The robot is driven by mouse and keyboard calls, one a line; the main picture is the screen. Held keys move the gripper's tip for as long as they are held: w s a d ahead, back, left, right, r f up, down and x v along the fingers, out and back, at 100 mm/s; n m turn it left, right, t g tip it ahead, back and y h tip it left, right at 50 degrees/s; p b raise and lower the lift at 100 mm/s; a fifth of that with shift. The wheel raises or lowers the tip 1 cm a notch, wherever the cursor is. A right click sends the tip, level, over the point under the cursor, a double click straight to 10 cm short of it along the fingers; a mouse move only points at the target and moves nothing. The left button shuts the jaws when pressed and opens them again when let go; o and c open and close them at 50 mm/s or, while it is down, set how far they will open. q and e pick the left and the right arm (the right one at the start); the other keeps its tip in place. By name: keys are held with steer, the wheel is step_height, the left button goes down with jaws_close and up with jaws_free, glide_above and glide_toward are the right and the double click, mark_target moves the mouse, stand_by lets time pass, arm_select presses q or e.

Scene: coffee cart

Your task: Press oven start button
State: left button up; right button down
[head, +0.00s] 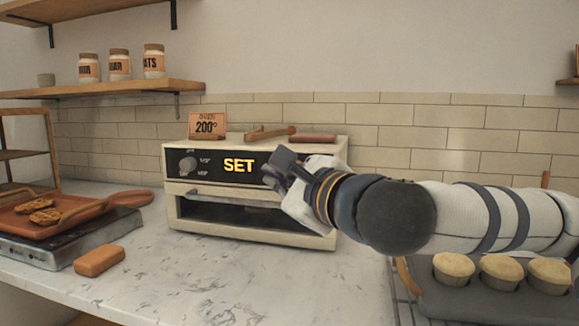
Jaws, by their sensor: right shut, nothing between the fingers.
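A cream countertop oven (250,219) stands on the marble counter against the tiled wall. Its black front panel has a knob (187,164) at the left and a display (238,166) reading "SET" in lit yellow letters. The oven door, with a bar handle, looks closed. My right gripper (276,168) is shut and empty at the right part of the oven's panel. It and my right arm cover that part of the panel, so the start button cannot be seen. I cannot tell whether the fingertips touch the panel. My left gripper is not in view.
A tray (75,211) with food and a sponge-like block (99,260) are at the left. A muffin tin (443,300) is at front right. The counter before the oven is clear.

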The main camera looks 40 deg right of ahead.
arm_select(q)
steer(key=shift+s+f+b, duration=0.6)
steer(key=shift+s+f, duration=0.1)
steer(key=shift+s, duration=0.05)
arm_select(e)
steer(key=w+d, duration=0.5)
steer(key=d, duration=0.1)
steer(key=shift+w+d, duration=0.25)
steer(key=shift+d, duration=0.05)
stand_by(0.8)
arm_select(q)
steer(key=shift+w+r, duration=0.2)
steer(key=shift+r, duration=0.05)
arm_select(e)
steer(key=shift+w+d, duration=0.25)
steer(key=shift+d, duration=0.05)
